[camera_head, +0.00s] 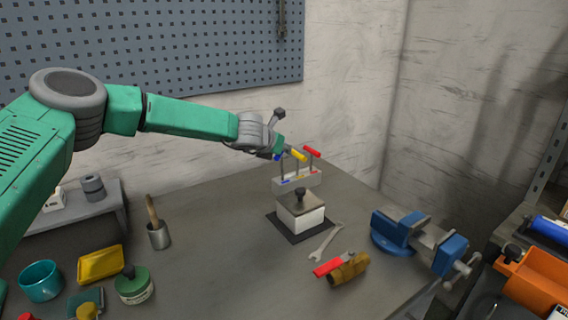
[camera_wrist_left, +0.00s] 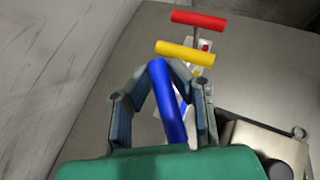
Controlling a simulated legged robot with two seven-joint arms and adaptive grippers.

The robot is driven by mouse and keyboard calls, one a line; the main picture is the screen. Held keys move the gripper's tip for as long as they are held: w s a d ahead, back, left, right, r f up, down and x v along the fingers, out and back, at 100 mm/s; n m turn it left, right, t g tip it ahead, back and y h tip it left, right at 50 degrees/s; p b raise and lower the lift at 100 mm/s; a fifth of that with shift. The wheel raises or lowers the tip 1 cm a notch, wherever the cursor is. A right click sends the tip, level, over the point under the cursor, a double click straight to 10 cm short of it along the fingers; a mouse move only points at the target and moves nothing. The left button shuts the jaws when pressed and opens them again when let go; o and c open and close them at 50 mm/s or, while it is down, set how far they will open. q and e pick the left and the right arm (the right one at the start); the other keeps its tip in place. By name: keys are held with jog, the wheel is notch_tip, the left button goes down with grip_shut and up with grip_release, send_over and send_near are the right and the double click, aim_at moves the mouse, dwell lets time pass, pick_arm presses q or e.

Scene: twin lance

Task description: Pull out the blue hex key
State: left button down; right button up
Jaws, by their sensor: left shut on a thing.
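The blue hex key shows its blue handle (camera_wrist_left: 168,105) between the fingers of my left gripper (camera_wrist_left: 165,82) in the left wrist view. In the head view only a bit of the blue handle (camera_head: 278,156) shows beside my left gripper (camera_head: 276,150). My left gripper is shut on it. The yellow hex key (camera_head: 298,154) and red hex key (camera_head: 312,152) stand to its right in a pale holder block (camera_head: 310,180). The lower end of the blue key is hard to make out, so I cannot tell how deep it sits. My right gripper is not in view.
A lidded box with a black knob (camera_head: 301,212) stands on a dark mat just in front of the block. A wrench (camera_head: 326,243), a red-handled valve (camera_head: 343,267) and a blue vise (camera_head: 415,238) lie to the front right.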

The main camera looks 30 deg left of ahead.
pick_arm(q)
jog(key=shift+r+p, duration=1.5)
jog(key=shift+r, duration=0.65)
jog(key=shift+f, duration=0.1)
